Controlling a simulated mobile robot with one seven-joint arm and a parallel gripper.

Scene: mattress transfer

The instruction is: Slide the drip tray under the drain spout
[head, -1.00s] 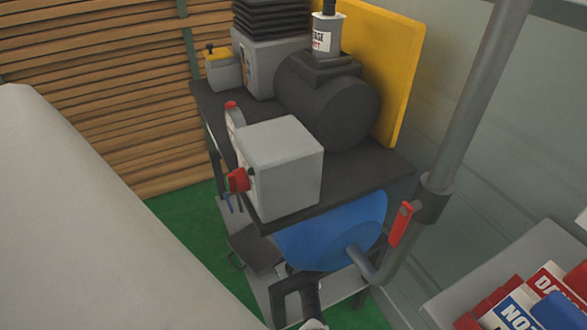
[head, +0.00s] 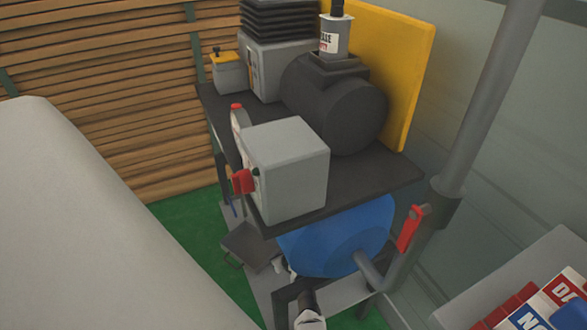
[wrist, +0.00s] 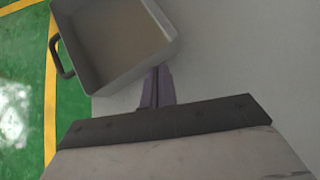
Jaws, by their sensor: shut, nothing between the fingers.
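The drip tray (head: 250,246) is a dark, shallow, square pan with a handle on its left side. It sits low beside the machine, partly hidden by the shelf above. In the wrist view the tray (wrist: 118,42) is at the top left, its inside empty and brownish grey. My gripper (wrist: 158,76) is shut and empty, its purple fingers close to the tray's lower right wall. I cannot tell whether they touch it. I cannot pick out the drain spout for sure; the underside of the blue tank (head: 340,238) is mostly hidden.
A dark shelf (head: 375,185) with a grey box (head: 290,170) and motor overhangs the tray area. A grey pipe (head: 480,110) with a red lever (head: 411,228) stands at right. A large pale surface (head: 70,220) fills the left. Green floor (head: 190,220) lies between.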

